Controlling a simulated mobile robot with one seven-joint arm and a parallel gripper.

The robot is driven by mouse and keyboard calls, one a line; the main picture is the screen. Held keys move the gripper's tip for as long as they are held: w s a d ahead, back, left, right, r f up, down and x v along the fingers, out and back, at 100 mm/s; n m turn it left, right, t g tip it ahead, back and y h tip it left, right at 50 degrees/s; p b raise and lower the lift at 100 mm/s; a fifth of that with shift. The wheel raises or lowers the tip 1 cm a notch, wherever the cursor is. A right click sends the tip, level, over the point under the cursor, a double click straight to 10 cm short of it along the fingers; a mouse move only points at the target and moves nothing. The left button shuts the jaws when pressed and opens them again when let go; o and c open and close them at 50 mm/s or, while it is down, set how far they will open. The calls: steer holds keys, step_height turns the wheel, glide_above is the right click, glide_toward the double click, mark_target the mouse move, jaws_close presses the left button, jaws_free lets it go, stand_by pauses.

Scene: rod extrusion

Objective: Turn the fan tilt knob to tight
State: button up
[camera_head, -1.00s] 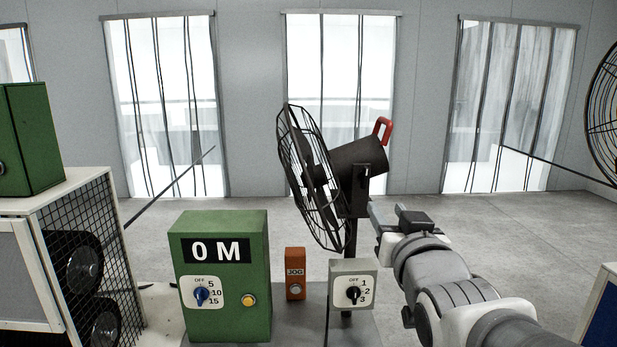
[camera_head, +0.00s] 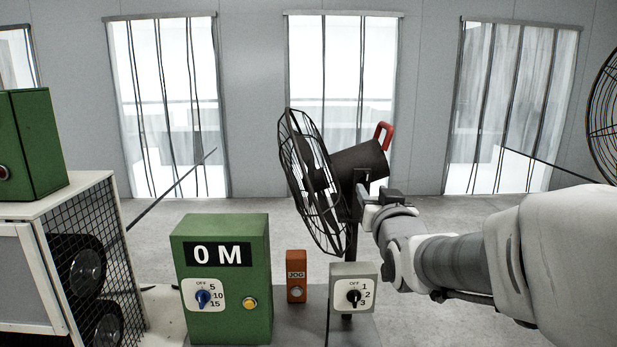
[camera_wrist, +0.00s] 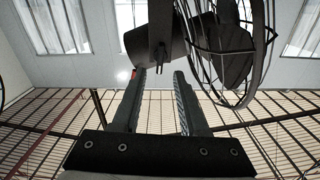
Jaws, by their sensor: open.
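The black fan (camera_head: 318,182) with its round wire cage stands in the middle of the head view, on a dark post. Its motor housing (camera_head: 352,160) is tilted, with a red handle (camera_head: 384,134) at its upper right end. The fan motor also shows in the wrist view (camera_wrist: 140,45), with a small dark fitting (camera_wrist: 161,57) beneath it that looks like the tilt knob; its setting cannot be told. My gripper (camera_head: 362,194) is open at the fan's bracket. In the wrist view its two fingers (camera_wrist: 160,76) point at the fitting, with nothing visible between them; contact cannot be told.
A green box (camera_head: 222,275) with a blue dial, an orange JOG box (camera_head: 296,275) and a grey switch box (camera_head: 352,290) stand below the fan. A white meshed cabinet (camera_head: 60,262) is at left. Another fan cage (camera_head: 604,118) is at right. Open floor lies behind.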

mark_target(367, 182)
steer(key=shift+w+p, duration=1.05)
steer(key=shift+w, duration=2.5)
jaws_close()
